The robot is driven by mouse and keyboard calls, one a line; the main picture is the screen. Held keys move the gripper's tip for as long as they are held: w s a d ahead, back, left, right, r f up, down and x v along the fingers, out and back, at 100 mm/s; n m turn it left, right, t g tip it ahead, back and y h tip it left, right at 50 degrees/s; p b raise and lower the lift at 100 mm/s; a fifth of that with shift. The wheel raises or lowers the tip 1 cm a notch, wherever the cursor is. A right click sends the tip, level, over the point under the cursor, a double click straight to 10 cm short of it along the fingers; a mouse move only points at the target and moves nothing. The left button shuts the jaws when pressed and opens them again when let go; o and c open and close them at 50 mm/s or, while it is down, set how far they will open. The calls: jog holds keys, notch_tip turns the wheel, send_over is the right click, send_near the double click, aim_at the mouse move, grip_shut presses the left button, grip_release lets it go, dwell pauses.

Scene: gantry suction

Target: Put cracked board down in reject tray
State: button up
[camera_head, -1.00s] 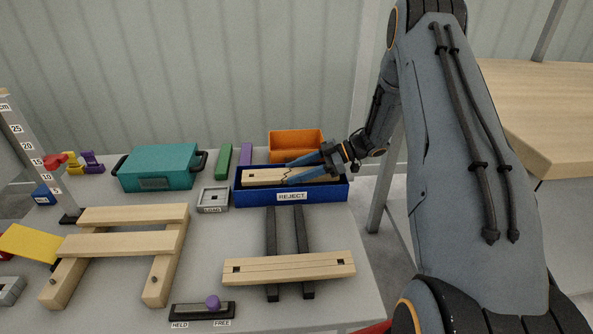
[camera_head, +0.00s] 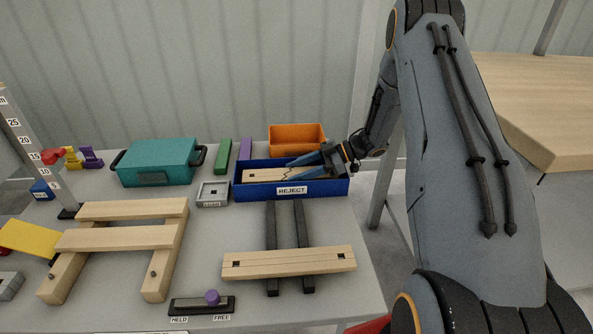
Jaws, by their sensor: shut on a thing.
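The cracked board (camera_head: 262,175) is pale wood with a dark jagged crack near its middle. It lies lengthwise inside the blue reject tray (camera_head: 328,189), which has a REJECT label on its front wall. My gripper (camera_head: 288,169) reaches in from the right, its blue fingers shut on the board near the crack. The tray's front wall hides the board's lower edge, so I cannot tell whether it touches the tray floor. My fingers hide part of the board's right half.
An orange bin (camera_head: 297,138) stands behind the tray. A small grey square block (camera_head: 213,193) is left of it, with a teal case (camera_head: 158,163) beyond. In front, another pale board (camera_head: 290,262) rests across two dark rails (camera_head: 271,225). A wooden frame (camera_head: 125,237) stands at left.

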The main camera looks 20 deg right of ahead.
jog(key=shift+f, duration=0.3)
jog(key=o, duration=1.3)
jog(key=shift+c, duration=0.2)
jog(key=v, duration=0.8)
jog(key=shift+p, duration=0.3)
jog(key=shift+r, duration=0.1)
